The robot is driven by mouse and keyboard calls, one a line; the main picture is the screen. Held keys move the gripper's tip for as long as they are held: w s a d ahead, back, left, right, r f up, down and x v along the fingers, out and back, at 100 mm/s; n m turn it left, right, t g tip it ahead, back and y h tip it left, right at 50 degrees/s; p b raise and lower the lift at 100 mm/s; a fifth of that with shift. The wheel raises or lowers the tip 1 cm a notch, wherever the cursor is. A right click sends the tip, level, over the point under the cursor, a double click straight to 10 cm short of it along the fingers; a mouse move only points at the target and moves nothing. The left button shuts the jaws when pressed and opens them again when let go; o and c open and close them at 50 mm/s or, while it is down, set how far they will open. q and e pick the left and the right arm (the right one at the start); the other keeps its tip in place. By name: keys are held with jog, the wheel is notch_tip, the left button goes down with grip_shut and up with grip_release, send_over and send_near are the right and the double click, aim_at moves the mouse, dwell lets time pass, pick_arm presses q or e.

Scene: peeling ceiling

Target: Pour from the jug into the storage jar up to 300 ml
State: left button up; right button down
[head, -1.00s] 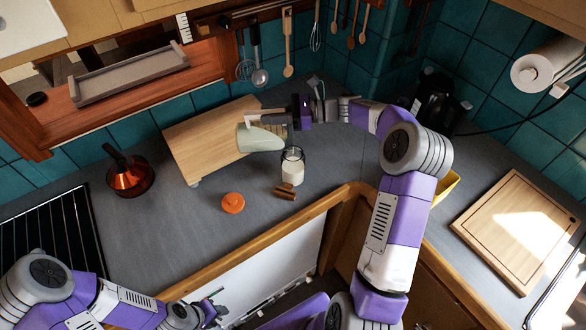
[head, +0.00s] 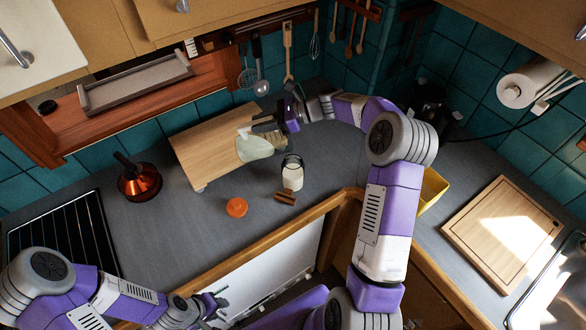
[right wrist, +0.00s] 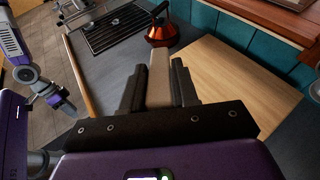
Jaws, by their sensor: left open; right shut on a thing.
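The pale green jug (head: 256,149) is held in the air left of the storage jar, over the wooden board's right part. It looks only slightly tilted. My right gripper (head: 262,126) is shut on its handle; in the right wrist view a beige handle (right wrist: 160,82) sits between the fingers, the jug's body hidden. The clear storage jar (head: 292,174) stands upright and open on the counter, with white contents filling much of it; its scale is too small to read. My left gripper (head: 218,304) is open and empty, low by the counter's front.
An orange lid (head: 236,207) and brown sticks (head: 285,198) lie in front of the jar. A wooden board (head: 205,150) is behind. A copper kettle (head: 140,182) stands left, near the black hob (head: 65,240). Another board (head: 503,232) lies right.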

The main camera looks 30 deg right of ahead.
jog(key=shift+a+r, duration=0.15)
pick_arm(q)
jog(key=shift+r, duration=0.25)
pick_arm(e)
jog(key=shift+f, duration=0.2)
jog(key=shift+w, duration=0.1)
